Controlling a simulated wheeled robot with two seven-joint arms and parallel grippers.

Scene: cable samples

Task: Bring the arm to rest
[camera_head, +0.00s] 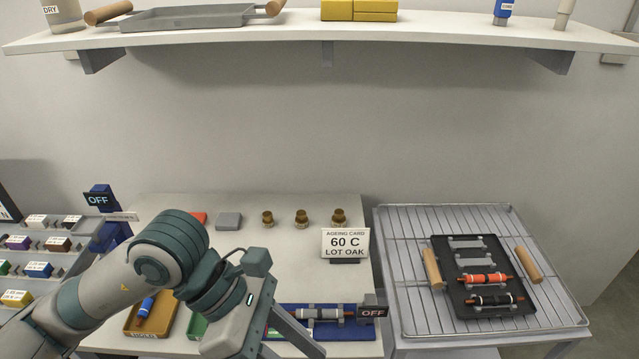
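My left arm (165,250) reaches in from the left over the table. Its gripper (305,340) points down and right at the front of the table, beside the blue fixture (290,312). The fingers are partly cut off by the frame's lower edge and I cannot tell whether they are open or shut. A grey cable sample (326,314) lies in the blue fixture, close to the gripper; I cannot see contact. My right gripper is not in view.
A black tray (446,262) with wooden handles holds an orange sample (484,279) and a black one (493,299) on a wire rack (405,270). An ageing card (345,243) and brass weights (301,217) stand behind. An orange bin (133,318) is under my arm. A shelf (430,30) hangs above.

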